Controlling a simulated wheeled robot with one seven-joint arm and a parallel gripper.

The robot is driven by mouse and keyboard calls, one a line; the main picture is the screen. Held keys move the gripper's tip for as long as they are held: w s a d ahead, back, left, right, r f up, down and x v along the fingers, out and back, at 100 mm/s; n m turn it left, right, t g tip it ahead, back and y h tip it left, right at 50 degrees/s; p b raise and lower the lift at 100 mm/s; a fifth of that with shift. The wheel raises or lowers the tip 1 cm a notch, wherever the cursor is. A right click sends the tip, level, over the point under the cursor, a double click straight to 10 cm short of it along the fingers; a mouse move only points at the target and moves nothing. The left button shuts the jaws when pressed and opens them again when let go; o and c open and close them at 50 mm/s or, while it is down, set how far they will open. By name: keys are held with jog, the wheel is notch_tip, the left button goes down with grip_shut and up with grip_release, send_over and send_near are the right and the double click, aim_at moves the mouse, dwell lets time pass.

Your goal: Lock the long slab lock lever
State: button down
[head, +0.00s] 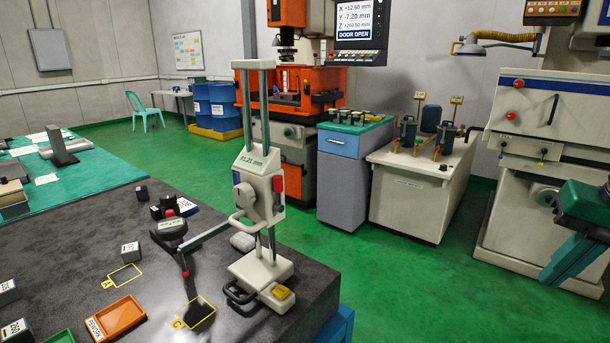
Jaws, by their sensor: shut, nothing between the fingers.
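I cannot single out the long slab lock lever with certainty. A tall height gauge (258,190) stands upright on the dark surface plate (75,242), with a dial, a display and a red block (278,183) on its slider. A long arm reaches from its slider to the lower left, ending in a red tip. Farther back, a white bench (412,196) carries two dark blue upright fixtures (408,131) with small yellow signs. Any lever there is too small to read. A teal and dark shape at the right edge may be my arm. No gripper fingers are visible.
The surface plate also holds small labelled blocks (131,252), an orange tray (116,318) and yellow outlined squares. A blue-grey cabinet (341,175) stands left of the white bench. A large white machine (545,150) is at right. Green floor (420,285) is open between.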

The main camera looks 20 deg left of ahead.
jog(key=w+a+r+n+y, duration=0.1)
jog(key=w+a+r, duration=0.1)
jog(key=a+r, duration=0.35)
jog(key=w+a+r+n+y, duration=0.1)
jog(key=w+a+r, duration=0.15)
jog(key=a, duration=0.55)
jog(key=s+a+r+n+y, duration=0.1)
jog(key=s+a+r+n, duration=0.1)
jog(key=a+r, duration=0.3)
jog(key=s+a+r+n+y, duration=0.2)
jog(key=a+r, duration=0.4)
jog(key=a, duration=0.8)
jog(key=shift+s+a, duration=0.25)
jog(key=shift+s, duration=0.25)
send_near(278, 192)
jog(key=w+f, duration=0.3)
jog(key=f, duration=0.2)
jog(key=shift+a+r, duration=0.2)
jog(key=shift+a, duration=0.65)
